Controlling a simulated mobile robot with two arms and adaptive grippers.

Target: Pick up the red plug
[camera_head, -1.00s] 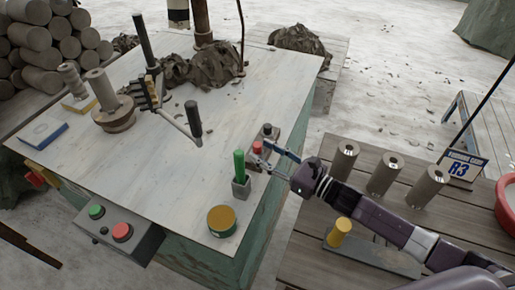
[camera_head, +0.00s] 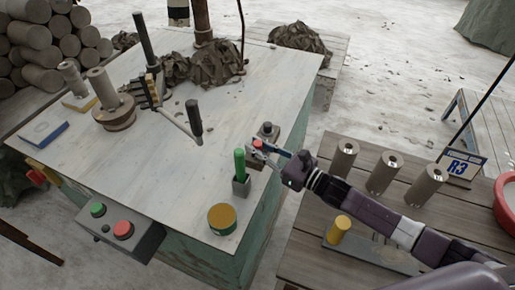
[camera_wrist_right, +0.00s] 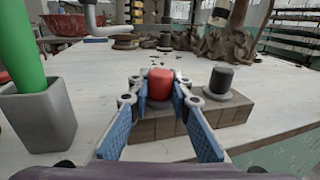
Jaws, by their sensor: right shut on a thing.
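The red plug (camera_wrist_right: 160,84) stands upright over a grey-brown block (camera_wrist_right: 145,128) in the right wrist view. It also shows in the head view (camera_head: 258,144), small and partly hidden by the gripper. My right gripper (camera_wrist_right: 160,92) is shut on the red plug, one blue-padded finger on each side of it. In the head view my right gripper (camera_head: 262,150) reaches in from the right to the table's edge. Whether the plug's lower end is in the block is hidden by the fingers. My left gripper is not in view.
A black plug (camera_wrist_right: 221,80) stands on the same block, right of the red one. A green-handled piece (camera_head: 239,165) stands in a grey cup close to the left. A yellow-topped tin (camera_head: 222,218) sits nearer. Grey cylinders (camera_head: 383,173) stand on the side bench.

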